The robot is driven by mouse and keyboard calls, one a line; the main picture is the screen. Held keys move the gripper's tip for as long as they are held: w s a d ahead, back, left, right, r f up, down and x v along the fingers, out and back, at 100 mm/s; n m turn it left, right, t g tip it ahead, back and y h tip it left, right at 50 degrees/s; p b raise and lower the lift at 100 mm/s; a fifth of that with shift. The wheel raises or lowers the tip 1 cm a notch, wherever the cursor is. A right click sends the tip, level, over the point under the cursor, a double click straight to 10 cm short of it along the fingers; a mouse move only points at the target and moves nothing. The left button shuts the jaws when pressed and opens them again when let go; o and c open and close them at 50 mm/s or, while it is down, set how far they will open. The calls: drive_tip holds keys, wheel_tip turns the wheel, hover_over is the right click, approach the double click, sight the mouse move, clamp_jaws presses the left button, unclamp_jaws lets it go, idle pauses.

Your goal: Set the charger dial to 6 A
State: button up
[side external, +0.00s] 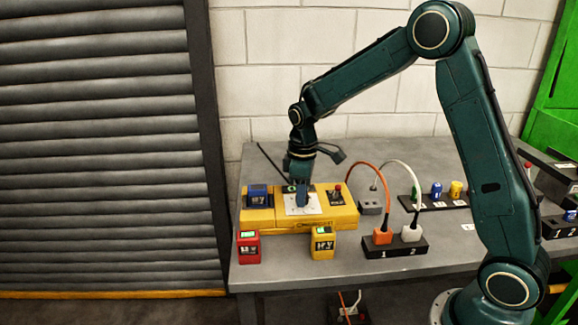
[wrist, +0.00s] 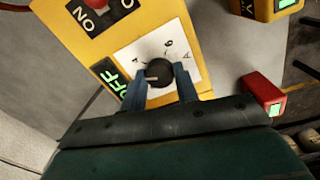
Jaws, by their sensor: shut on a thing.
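The yellow charger (side external: 290,222) stands on the grey bench, with a white dial plate (side external: 313,208) on its top. My gripper (side external: 302,203) points down over this plate. In the wrist view, the blue fingers of my gripper (wrist: 160,80) are shut on the round black dial knob (wrist: 160,66), one on each side. A short pale mark on the knob lies toward the green display (wrist: 110,82), which reads OFF. A 6 and an A show on the dial plate (wrist: 132,55); the other print is partly hidden by the knob and fingers.
A red switch (side external: 337,190) and a blue pack (side external: 257,196) sit on the charger. A red pack (side external: 249,247) and a yellow pack (side external: 323,244) stand in front. A black block (side external: 395,249) with orange and white cabled plugs is at right. A rack (side external: 433,203) stands behind.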

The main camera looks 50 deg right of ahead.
drive_tip(key=m, duration=1.3)
drive_tip(key=shift+w+r+m, duration=0.1)
drive_tip(key=shift+m, duration=0.2)
drive_tip(key=m, duration=0.4)
drive_tip(key=shift+m+g, duration=0.3)
drive_tip(key=m, duration=0.4)
drive_tip(key=o, duration=1)
drive_tip(key=shift+c, duration=0.2)
wheel_tip(320, 180, up, 14)
drive_tip(key=shift+w, duration=0.2)
